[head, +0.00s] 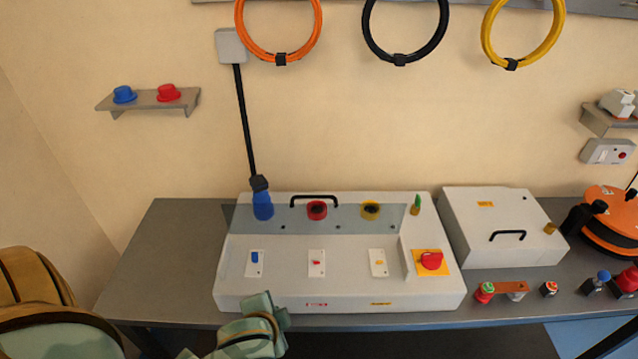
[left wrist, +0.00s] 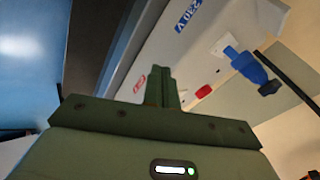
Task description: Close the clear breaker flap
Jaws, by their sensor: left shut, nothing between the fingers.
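The clear flap (head: 345,222) shows in the head view as a see-through grey-blue strip across the back of the white breaker box (head: 340,291). It appears raised, behind the blue (head: 254,257), red (head: 317,262) and yellow (head: 379,262) breaker switches, which look uncovered. The flap also shows in the left wrist view as a greyish sheet (left wrist: 292,128). My left gripper (head: 265,303) is shut and empty at the box's front left edge; its fingers (left wrist: 160,76) are together in the left wrist view. My right gripper is not in view.
A blue plug (head: 263,205) with a black cable, a red socket (head: 317,210) and a yellow socket (head: 370,210) stand behind the switches. A red rotary knob (head: 431,260) sits at the box's right. A second white box (head: 500,250) stands beside it. The table's left (head: 170,250) is clear.

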